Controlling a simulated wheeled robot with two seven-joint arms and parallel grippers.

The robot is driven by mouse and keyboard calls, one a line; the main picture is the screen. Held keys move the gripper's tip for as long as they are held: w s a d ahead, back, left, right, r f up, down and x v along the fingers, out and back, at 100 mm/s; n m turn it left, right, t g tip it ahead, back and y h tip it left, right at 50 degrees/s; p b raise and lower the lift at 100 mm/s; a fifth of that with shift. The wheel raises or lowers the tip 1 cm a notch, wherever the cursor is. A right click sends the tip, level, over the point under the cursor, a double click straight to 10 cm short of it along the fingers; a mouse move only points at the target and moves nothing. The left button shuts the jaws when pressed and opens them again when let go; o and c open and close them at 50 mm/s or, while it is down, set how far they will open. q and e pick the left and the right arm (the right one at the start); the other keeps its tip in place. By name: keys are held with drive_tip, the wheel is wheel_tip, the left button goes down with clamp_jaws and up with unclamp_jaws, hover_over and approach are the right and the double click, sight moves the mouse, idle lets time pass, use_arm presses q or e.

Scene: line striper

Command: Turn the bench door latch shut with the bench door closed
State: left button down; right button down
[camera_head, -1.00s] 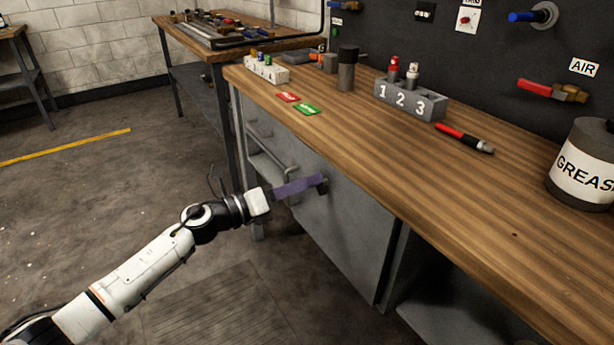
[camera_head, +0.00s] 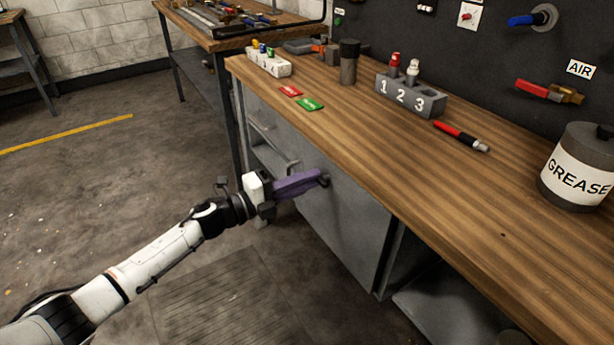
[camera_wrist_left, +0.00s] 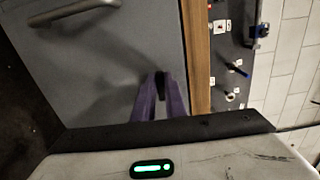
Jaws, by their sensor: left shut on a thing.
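The bench door (camera_head: 347,225) is the grey panel under the wooden bench top, and it looks closed, flush with the bench front. The dark bench door latch (camera_head: 324,180) is near the door's upper edge, mostly hidden by my fingers. My left gripper (camera_head: 315,178) has purple fingers and is shut on the latch. In the left wrist view the two fingers (camera_wrist_left: 163,77) point at the grey door (camera_wrist_left: 100,65), and the latch is hidden between their tips. The latch's exact angle cannot be told. My right gripper is not in view.
Grey drawers with bar handles (camera_head: 277,160) are left of the door. Floor to the left is clear.

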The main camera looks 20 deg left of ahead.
use_arm(q)
drive_tip(key=shift+n, duration=0.3)
idle(0.4)
drive_tip(key=c, duration=1.8)
unclamp_jaws()
drive_tip(key=v, duration=1)
drive_tip(key=shift+s+a, duration=0.1)
